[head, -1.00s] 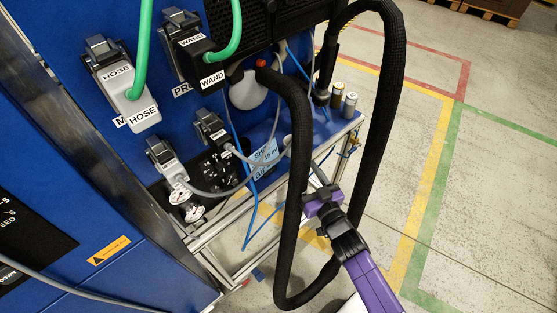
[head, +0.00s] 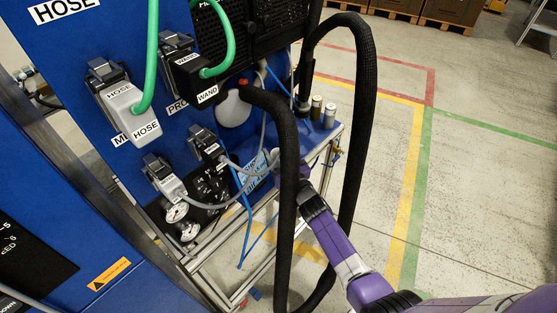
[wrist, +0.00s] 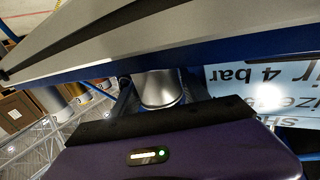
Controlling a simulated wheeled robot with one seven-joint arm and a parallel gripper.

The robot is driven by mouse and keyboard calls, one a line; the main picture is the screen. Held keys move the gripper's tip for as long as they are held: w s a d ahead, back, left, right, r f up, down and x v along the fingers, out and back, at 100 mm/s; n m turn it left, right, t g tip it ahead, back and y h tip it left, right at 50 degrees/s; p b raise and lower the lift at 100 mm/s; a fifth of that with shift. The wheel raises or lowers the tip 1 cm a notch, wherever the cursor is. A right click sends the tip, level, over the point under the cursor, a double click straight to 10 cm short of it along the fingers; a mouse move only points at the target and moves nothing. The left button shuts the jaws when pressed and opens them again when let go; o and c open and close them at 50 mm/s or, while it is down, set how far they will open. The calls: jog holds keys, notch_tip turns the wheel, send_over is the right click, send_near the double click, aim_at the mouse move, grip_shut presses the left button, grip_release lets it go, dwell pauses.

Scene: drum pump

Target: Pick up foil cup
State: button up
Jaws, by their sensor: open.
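The foil cup (wrist: 160,89) is a small silver cylinder in the wrist view, between the two dark fingers of my gripper (wrist: 157,84). The fingers stand on either side of it, open; I cannot tell if either touches it. In the head view a small pale shape (head: 275,154) on the blue shelf beside the black hose looks like the cup. My gripper (head: 303,172) is close to its right there, with its fingertips largely hidden by the hose.
A thick black hose (head: 287,190) loops down in front of the shelf and close to my arm. Two small cylinders (head: 323,112) stand at the shelf's right end. A printed air-pressure label (wrist: 262,90) lies by the cup. The floor at right is clear.

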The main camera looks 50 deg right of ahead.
jog(key=shift+x, duration=0.8)
jog(key=shift+c, duration=0.2)
jog(key=c, duration=0.9)
jog(key=shift+r, duration=0.1)
